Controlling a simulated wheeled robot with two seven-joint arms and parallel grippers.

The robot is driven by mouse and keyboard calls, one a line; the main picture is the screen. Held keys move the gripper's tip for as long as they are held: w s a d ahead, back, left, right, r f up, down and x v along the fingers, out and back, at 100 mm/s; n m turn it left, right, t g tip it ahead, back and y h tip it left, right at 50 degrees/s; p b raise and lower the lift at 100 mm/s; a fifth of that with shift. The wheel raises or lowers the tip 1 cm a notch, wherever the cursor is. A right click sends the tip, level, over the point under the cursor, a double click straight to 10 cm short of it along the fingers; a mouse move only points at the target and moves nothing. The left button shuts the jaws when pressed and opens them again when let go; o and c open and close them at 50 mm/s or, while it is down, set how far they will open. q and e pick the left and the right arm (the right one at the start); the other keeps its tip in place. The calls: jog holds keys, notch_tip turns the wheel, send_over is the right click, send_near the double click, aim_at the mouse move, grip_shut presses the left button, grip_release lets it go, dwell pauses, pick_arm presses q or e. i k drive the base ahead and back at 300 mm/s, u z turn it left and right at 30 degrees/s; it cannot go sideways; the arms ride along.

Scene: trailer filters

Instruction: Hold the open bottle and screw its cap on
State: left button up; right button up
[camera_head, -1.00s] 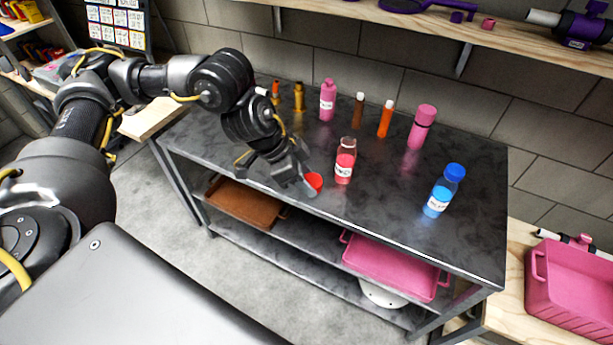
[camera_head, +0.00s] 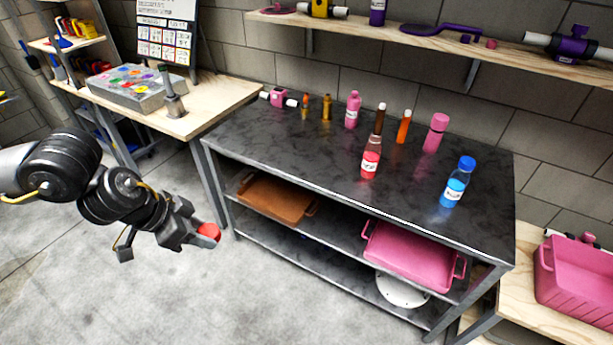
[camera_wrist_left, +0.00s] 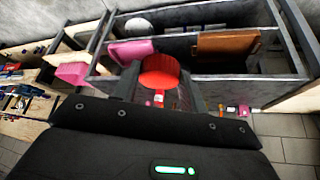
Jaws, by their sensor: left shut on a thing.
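My left gripper (camera_head: 199,236) is shut on a red cap (camera_head: 209,230) and holds it in the air over the floor, left of the dark table and away from it. The red cap also shows large between the fingers in the left wrist view (camera_wrist_left: 160,72). The open bottle (camera_head: 371,158), clear with red liquid and a white label, stands upright near the table's front edge with no cap on it. No gripper touches it. My right gripper is not in view.
The dark table (camera_head: 300,160) carries several other bottles at the back. A capped blue bottle (camera_head: 454,182) stands at its right. Below are a brown tray (camera_head: 275,197) and a pink tray (camera_head: 410,254). Bare floor lies in front.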

aim_at(373, 148)
jog(key=u, duration=0.55)
jog(key=k, duration=0.75)
jog(key=u, duration=0.45)
jog(key=i, duration=2.15)
jog(key=z, duration=1.7)
jog(key=i, duration=0.9)
jog(key=z, duration=1)
